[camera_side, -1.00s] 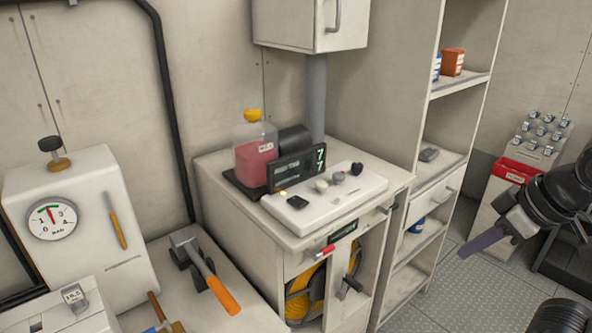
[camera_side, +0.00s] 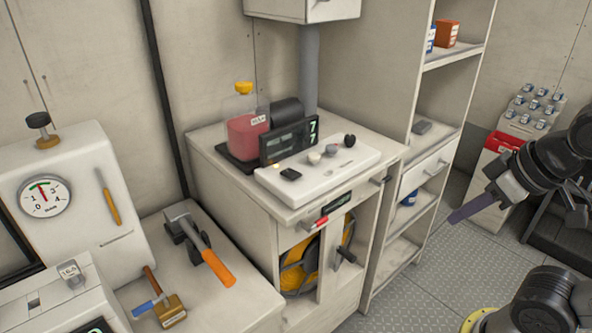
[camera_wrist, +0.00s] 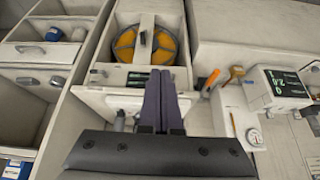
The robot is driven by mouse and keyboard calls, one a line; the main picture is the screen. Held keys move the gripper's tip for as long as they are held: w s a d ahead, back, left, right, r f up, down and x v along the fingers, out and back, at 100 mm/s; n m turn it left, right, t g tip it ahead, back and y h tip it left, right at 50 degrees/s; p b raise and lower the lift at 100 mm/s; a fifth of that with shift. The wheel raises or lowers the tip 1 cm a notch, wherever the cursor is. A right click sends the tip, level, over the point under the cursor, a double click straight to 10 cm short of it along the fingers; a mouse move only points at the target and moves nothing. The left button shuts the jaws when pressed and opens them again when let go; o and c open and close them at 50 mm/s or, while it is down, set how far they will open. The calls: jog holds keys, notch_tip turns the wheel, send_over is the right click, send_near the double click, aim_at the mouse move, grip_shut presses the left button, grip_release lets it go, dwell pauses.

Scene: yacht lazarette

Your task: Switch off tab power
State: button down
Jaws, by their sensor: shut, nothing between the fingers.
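No label naming tab power is readable, so I cannot tell which control it is. A white console (camera_side: 300,188) with several small knobs and buttons lies on the cabinet top, a black digital display (camera_side: 288,140) behind it. A white box (camera_side: 45,290) with a small labelled tag and a switch-like slot stands at the lower left; a white box with green digits shows in the wrist view (camera_wrist: 280,82). Several small switch-like parts sit on a sloped panel (camera_side: 533,108) at the far right. My gripper (camera_side: 452,219) is shut and empty, right of the cabinet in open air; its fingers fill the wrist view's middle (camera_wrist: 160,75).
The cabinet (camera_side: 240,190) holds a yellow reel (camera_side: 300,267) and has a red-handled lever (camera_side: 317,222) on its front. A jug of red liquid (camera_side: 246,128) stands on top. An orange-handled tool (camera_side: 215,265) and a gauge box (camera_side: 75,190) are left. Open shelves (camera_side: 440,150) stand right.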

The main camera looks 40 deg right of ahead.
jog(key=w+r+t, duration=0.2)
jog(key=w+r, duration=0.9)
jog(key=w, duration=0.4)
jog(key=w+a+f, duration=0.3)
jog(key=w+a, duration=0.3)
jog(key=w, duration=0.5)
jog(key=shift+d, duration=0.1)
